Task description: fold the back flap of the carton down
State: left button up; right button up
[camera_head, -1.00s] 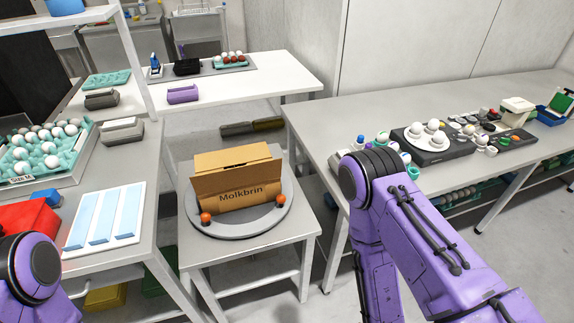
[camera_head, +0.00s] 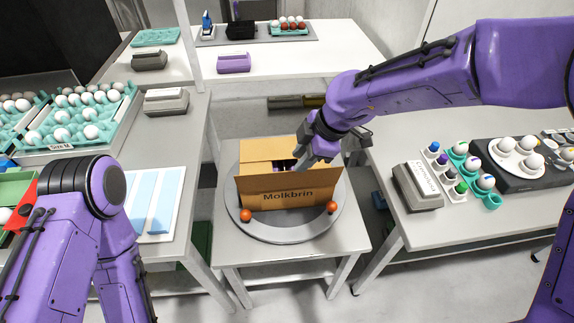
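The brown carton (camera_head: 287,201), marked "Molkbrin", stands on a grey round turntable (camera_head: 240,224). Its front panel faces me and its top is at least partly open, with something dark and purplish showing inside. The back flap (camera_head: 262,149) shows as a tan panel along the far side, its right part hidden by my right gripper. My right gripper (camera_head: 316,156) reaches in from the right, at the right part of the carton's top. Whether its fingers touch the carton or are open or shut is unclear. Only the upper part of my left arm shows at lower left; its gripper is out of view.
Two small orange balls (camera_head: 246,215) (camera_head: 332,207) sit at the turntable's front edge. The left table holds egg trays (camera_head: 73,143) and a blue-and-white panel (camera_head: 166,197). The right table holds a grey box (camera_head: 416,187) and egg holders (camera_head: 487,183).

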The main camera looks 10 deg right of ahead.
aim_at(287, 175)
jog(key=x, duration=0.8)
jog(key=shift+s+a+p, duration=0.2)
jog(key=shift+a+p, duration=0.1)
jog(key=shift+p, duration=0.1)
jog(key=shift+s+d+r, duration=0.1)
jog(key=shift+s+r, duration=0.15)
jog(key=shift+s, duration=0.05)
grip_shut()
jog(key=shift+f, duration=0.1)
dwell(0.3)
